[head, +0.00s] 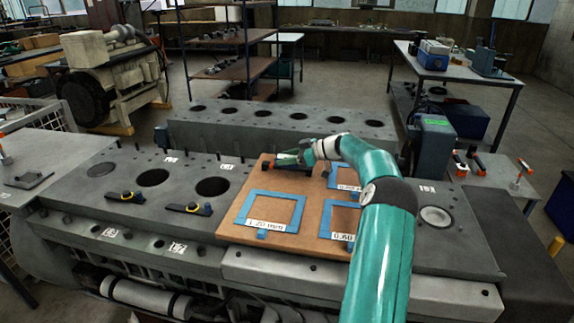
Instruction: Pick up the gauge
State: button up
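A dark bar-shaped gauge (292,169) with a reddish end lies on the brown board, near its back edge. My gripper (284,158) is at this gauge, reaching in from the right. It is too small to tell whether the fingers are around the gauge or just above it. Two more dark gauges with yellow knobs, one at the left (126,197) and one nearer the board (189,209), lie on the engine deck. My green arm covers the right part of the board.
The brown board (232,222) has blue frames, with labels reading 1.20 mm (265,224) and 0.60 (342,237). Open cylinder bores (213,187) lie to its left. A side table (500,172) at right holds several orange-and-black tools.

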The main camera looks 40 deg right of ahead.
jog(key=c, duration=0.7)
jog(key=shift+r, duration=0.1)
